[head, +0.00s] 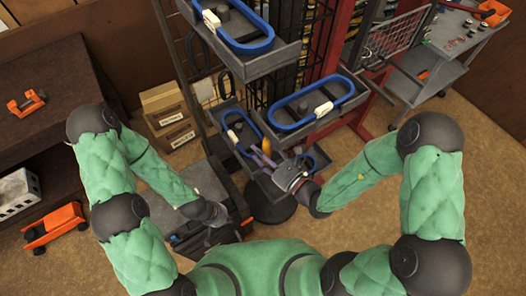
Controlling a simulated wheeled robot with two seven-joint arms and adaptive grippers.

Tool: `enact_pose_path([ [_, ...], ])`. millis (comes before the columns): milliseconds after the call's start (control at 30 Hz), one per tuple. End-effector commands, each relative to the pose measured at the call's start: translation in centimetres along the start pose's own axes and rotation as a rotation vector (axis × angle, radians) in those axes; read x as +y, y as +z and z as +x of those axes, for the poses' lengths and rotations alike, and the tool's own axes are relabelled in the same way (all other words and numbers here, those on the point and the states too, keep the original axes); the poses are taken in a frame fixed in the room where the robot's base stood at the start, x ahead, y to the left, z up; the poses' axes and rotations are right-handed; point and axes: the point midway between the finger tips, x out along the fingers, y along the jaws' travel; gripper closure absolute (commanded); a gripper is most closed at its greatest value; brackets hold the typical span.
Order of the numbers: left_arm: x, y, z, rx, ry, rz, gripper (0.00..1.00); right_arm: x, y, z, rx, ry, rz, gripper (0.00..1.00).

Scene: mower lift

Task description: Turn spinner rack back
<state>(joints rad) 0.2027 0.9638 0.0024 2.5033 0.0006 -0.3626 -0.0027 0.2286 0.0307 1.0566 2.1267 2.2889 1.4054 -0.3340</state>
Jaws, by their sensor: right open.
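The spinner rack (270,66) is dark grey, with trays at different heights around a black wire-mesh middle and a round dark base (268,208) on the floor. Blue looped parts with white tags lie in the upper tray and the middle right tray; another blue loop is in the lower left tray. My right gripper (288,176) is at the lower front of the rack, close to the lower trays and open; I cannot tell whether it touches them. My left gripper (226,222) is low, left of the rack's base, over a dark box-like item; its fingers are unclear.
Two cardboard boxes (166,105) are stacked left of the rack. A dark wooden bench (50,95) with an orange tool stands at the left. A grey cart (445,60) is at the upper right, and a red post (335,40) rises behind the rack. Carpet is clear at right.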

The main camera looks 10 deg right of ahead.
Motion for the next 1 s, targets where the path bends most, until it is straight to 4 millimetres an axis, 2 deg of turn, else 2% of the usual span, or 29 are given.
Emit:
enact_pose_path([
  [267,0.0,0.0,0.0,0.000,0.000,0.000,1.00,-0.2,-0.1,-1.2,0.002,-0.004,0.001,0.41],
  [1000,0.0,0.0,0.0,0.000,0.000,0.000,1.00,-0.2,0.0,-9.3,0.001,-0.006,0.001,0.41],
])
